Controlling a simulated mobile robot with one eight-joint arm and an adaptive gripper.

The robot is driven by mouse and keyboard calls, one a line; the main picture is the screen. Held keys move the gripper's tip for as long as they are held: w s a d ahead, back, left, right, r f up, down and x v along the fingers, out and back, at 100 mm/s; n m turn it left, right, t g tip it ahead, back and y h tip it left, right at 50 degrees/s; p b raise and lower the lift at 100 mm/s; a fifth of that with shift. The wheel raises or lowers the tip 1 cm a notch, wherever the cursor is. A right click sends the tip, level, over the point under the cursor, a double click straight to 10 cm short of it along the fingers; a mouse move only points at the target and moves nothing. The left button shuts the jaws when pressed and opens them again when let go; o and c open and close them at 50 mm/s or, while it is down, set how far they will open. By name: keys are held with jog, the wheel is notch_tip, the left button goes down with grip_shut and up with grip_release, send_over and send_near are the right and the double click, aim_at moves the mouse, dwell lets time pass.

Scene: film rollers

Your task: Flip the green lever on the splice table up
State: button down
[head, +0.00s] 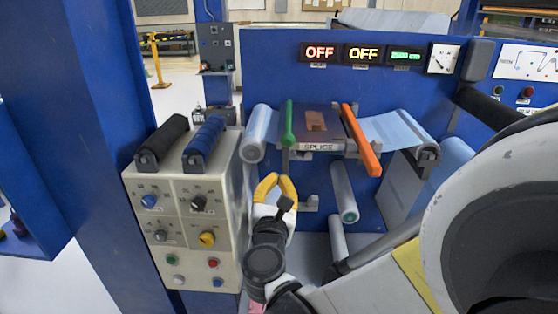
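The green lever (288,124) is at the left end of the splice table (322,130), which carries a SPLICE label. It slopes from its far end at the back to a lower near end at the table's front edge. An orange lever (361,140) lies at the right end and reaches further forward. My gripper (277,176) has yellow fingers and is below and slightly left of the green lever's near end, apart from it in the picture. Its fingertips come together and nothing shows between them. The depth between gripper and lever is hard to judge.
A control box (185,220) with knobs and two rollers on top stands left of my arm. Pale rollers (344,192) hang below the table. A blue panel (270,70) with OFF displays rises behind.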

jog(key=w+d+r, duration=0.1)
jog(key=w+r, duration=0.3)
jog(key=shift+w, duration=0.3)
notch_tip(320, 180, up, 4)
jog(key=g+p, duration=0.1)
jog(key=p, duration=0.3)
jog(key=shift+s+f, duration=0.1)
jog(key=shift+f, duration=0.1)
notch_tip(320, 180, up, 21)
jog(key=g+p, duration=0.7)
jog(key=p, duration=1.4)
send_over(282, 143)
jog(key=w, duration=0.7)
jog(key=shift+s+d, duration=0.1)
jog(key=shift+d, duration=0.05)
